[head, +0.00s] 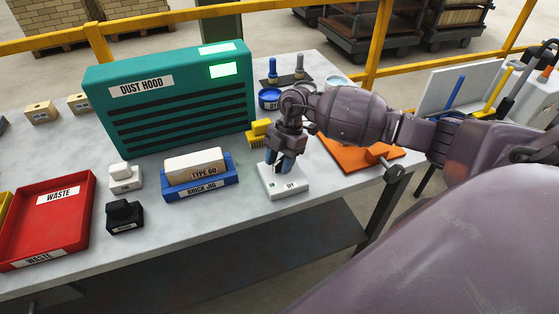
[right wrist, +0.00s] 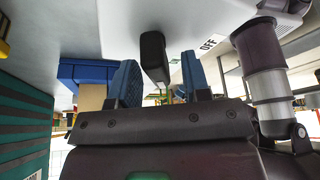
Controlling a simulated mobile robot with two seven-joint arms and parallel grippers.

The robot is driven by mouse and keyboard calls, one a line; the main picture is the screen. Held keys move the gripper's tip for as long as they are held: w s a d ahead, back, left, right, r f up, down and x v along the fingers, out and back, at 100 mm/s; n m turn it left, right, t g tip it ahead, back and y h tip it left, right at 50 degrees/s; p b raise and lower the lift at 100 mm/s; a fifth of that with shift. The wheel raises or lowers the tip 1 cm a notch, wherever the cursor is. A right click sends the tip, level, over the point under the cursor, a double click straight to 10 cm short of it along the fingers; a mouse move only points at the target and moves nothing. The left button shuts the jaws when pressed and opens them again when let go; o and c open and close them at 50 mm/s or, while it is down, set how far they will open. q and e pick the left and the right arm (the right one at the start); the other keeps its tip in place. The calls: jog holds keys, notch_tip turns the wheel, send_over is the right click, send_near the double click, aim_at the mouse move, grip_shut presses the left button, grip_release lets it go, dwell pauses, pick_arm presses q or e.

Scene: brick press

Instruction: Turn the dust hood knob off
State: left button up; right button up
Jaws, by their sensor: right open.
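The teal dust hood (head: 170,98) stands at the back of the table with a lit green panel (head: 223,70). Its knob unit is a white base (head: 284,190) near the front edge. My right gripper (head: 282,165) points down over this base and hides the knob in the head view. In the right wrist view the black knob (right wrist: 153,55) lies between the blue fingers of the open right gripper (right wrist: 160,82), with gaps showing on both sides. An OFF label (right wrist: 212,43) shows beside it. My left gripper is not in view.
A blue brick jig (head: 202,191) with a pale brick (head: 194,166) sits left of the knob base. A yellow brush (head: 258,133) lies behind, an orange board (head: 350,157) to the right. A red waste tray (head: 50,220) is far left.

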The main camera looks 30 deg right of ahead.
jog(key=shift+c, duration=0.2)
jog(key=c, duration=0.7)
grip_shut()
